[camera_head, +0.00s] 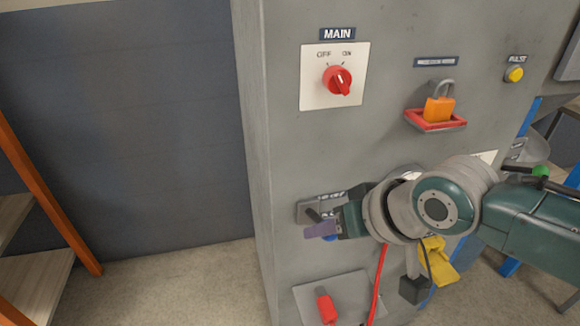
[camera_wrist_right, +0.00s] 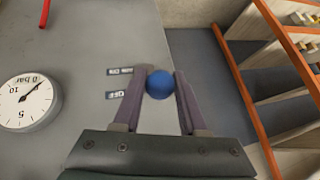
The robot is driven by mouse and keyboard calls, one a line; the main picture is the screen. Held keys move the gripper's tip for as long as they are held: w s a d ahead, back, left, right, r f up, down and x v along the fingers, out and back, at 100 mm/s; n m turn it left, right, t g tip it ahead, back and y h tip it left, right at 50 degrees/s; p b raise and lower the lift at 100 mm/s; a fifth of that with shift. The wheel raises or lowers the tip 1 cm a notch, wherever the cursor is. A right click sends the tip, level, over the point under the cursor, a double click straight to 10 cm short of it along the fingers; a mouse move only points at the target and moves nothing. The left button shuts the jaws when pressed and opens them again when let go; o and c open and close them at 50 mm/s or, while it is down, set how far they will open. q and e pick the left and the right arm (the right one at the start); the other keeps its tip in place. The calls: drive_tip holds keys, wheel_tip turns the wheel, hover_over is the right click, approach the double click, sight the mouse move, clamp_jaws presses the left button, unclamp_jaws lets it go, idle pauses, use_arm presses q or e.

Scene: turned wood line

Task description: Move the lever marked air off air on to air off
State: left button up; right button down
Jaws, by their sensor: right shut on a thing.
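The air lever's blue ball knob (camera_wrist_right: 160,84) sits between the two purple-grey fingers of my right gripper (camera_wrist_right: 161,74) in the right wrist view. The gripper is shut on it. In the head view my right gripper (camera_head: 321,230) is at the lever's small grey plate (camera_head: 306,211), low on the cabinet, and covers most of the lever. The lever's shaft is hidden. My left gripper is not in view.
The grey cabinet (camera_head: 285,120) carries a red MAIN switch (camera_head: 337,80), an orange padlock (camera_head: 438,108) and a yellow button (camera_head: 515,74). A red handle (camera_head: 326,307) is below the lever. A pressure gauge (camera_wrist_right: 28,102) is beside it. An orange-framed shelf (camera_head: 40,190) stands left, with clear floor between.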

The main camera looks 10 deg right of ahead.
drive_tip(key=c, duration=0.7)
unclamp_jaws()
drive_tip(key=shift+w+a+r, duration=0.1)
drive_tip(key=shift+w+r, duration=0.15)
drive_tip(key=shift+o, duration=1.2)
drive_tip(key=shift+s+f, duration=0.1)
drive_tip(key=shift+s+r, duration=0.25)
drive_tip(key=shift+r, duration=0.1)
drive_tip(key=p+v, duration=0.4)
drive_tip(key=v, duration=0.5)
drive_tip(key=shift+d, duration=0.2)
